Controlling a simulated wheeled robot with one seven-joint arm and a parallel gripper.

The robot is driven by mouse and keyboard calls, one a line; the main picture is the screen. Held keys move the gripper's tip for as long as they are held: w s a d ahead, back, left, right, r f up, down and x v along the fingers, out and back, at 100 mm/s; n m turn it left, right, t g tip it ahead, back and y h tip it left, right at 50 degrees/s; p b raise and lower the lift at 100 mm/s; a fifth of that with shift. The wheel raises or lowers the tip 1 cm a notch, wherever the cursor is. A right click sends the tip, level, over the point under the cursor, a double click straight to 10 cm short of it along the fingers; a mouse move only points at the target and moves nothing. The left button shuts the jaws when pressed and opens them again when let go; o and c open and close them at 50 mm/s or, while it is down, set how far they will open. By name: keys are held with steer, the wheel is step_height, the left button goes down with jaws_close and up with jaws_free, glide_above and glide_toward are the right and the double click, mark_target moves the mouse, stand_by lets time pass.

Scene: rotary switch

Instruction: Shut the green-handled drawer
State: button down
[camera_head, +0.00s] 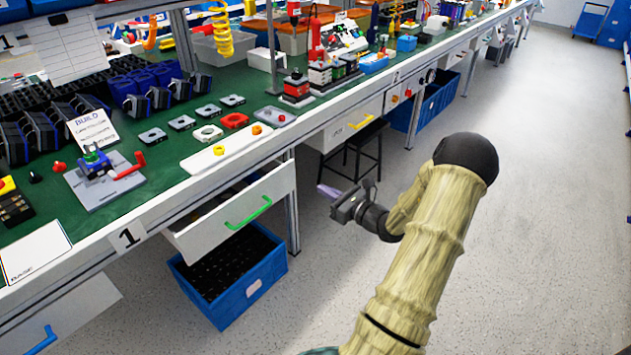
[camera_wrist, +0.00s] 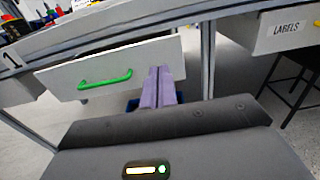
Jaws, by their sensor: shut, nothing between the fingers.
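The white drawer (camera_head: 232,221) under the workbench stands pulled out, with its green handle (camera_head: 248,213) on the front panel. Contents show through its open top in the head view. In the wrist view the drawer front (camera_wrist: 150,58) faces me, with the green handle (camera_wrist: 105,79) left of my fingers. My gripper (camera_head: 323,191) is to the right of the drawer in the head view, apart from the handle. Its purple fingers (camera_wrist: 159,88) are together and empty, overlapping the right end of the drawer front in the wrist view. I cannot tell whether they touch it.
A blue crate (camera_head: 262,299) stands on the floor below the drawer. A table leg (camera_head: 292,207) is just right of it. A labelled drawer (camera_head: 352,122) with a yellow handle and a dark stool (camera_head: 368,145) stand further along. The floor to the right is clear.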

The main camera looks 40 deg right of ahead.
steer(key=shift+s+a, duration=0.1)
steer(key=shift+s, duration=0.1)
steer(key=s+a+n+g+y, duration=0.25)
steer(key=a+n+g, duration=0.4)
steer(key=a, duration=0.55)
steer(key=s+a+n+g+y, duration=0.2)
steer(key=a+n+g+y, duration=0.2)
steer(key=a+n+g, duration=0.55)
steer(key=s+a+r+n+h, duration=0.2)
steer(key=s+a+n+h, duration=0.2)
steer(key=n, duration=0.5)
steer(key=s+a+r+n+t+h, duration=0.1)
steer(key=s+a+r+n+h, duration=0.1)
steer(key=s+a+n+h, duration=0.3)
steer(key=shift+a+r+n+h, duration=0.25)
steer(key=shift+a+n+h, duration=0.2)
steer(key=shift+n, duration=1.55)
